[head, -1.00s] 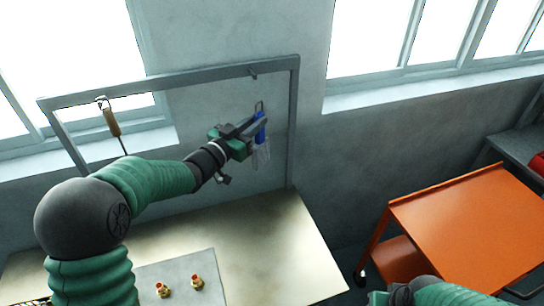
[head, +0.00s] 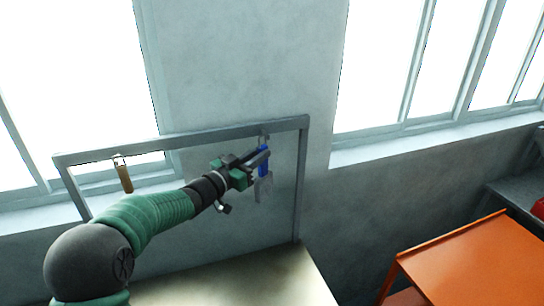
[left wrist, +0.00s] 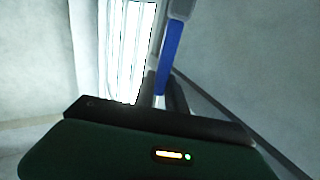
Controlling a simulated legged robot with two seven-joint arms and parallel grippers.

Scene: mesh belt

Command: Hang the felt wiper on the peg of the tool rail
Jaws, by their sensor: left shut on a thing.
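The felt wiper (head: 264,187) has a blue handle and a pale grey head that hangs downward. My left gripper (head: 262,157) is shut on the blue handle, just below the top bar of the tool rail (head: 200,136). The wiper's handle also shows in the left wrist view (left wrist: 169,55), rising between the dark fingers. The wiper's top end is close to the peg (head: 265,137) at the right part of the rail. I cannot tell whether its loop is around the peg or only beside it. My right gripper is out of view.
A tool with a brown handle (head: 125,179) hangs at the rail's left end. A pale bench (head: 270,275) stands below, with its visible part clear. An orange cart (head: 470,262) stands at the right. The wall and windows are behind the rail.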

